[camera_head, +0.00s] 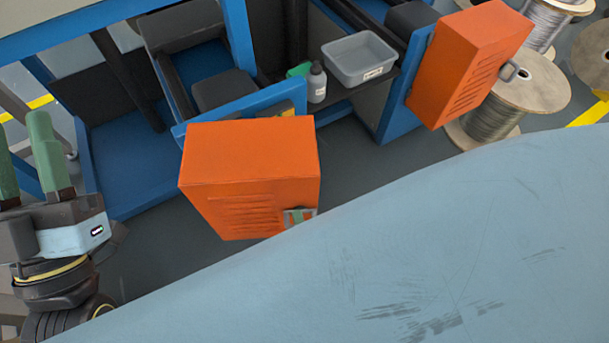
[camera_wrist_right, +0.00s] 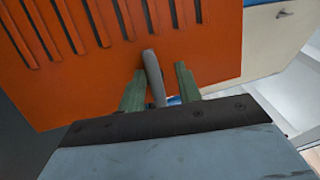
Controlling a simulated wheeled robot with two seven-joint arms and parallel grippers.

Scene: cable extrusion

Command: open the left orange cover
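The left orange cover (camera_head: 250,155) is a slotted box on the blue machine frame, in the middle of the head view. It appears shut. Its metal handle is at its lower right corner and is partly hidden by my right gripper (camera_head: 297,216). In the right wrist view the slotted orange face (camera_wrist_right: 95,60) fills the top, and the grey handle (camera_wrist_right: 154,78) stands between the green fingers of my right gripper (camera_wrist_right: 160,88). These fingers are apart, with a gap on the right of the handle. My left gripper (camera_head: 22,135) is open and empty at the left edge, away from the cover.
A second orange cover (camera_head: 468,65) with a handle is at the upper right. A grey bin (camera_head: 358,60) and a bottle (camera_head: 317,83) stand on a shelf between the covers. Wire spools (camera_head: 515,90) stand at the right. My right arm hides the lower right.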

